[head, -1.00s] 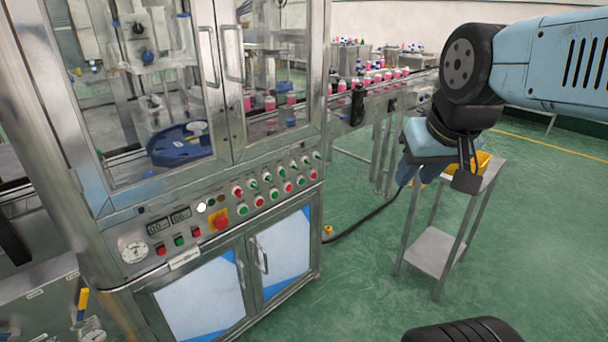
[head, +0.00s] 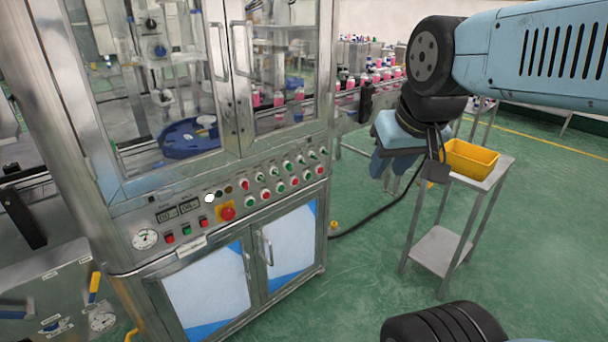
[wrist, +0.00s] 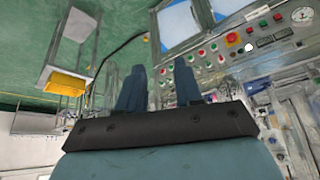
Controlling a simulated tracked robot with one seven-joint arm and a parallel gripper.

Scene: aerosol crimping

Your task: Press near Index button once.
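The control panel (head: 190,212) is on the front of the steel machine. Two rows of red and green buttons (head: 280,187) run along its right part, and they also show in the wrist view (wrist: 205,60). More small red and green buttons (head: 186,230) sit below two displays. Labels are too small to read, so I cannot tell which is the near Index button. My gripper (head: 384,165) hangs right of the panel, apart from it. In the wrist view its two blue fingers (wrist: 160,88) are spread with nothing between them.
A red emergency stop (head: 227,213) on yellow and a lit white lamp (head: 210,198) are on the panel. A stand (head: 436,250) with a yellow bin (head: 470,160) is beyond my gripper. A black cable (head: 375,222) crosses the green floor. A conveyor carries pink cans (head: 372,79).

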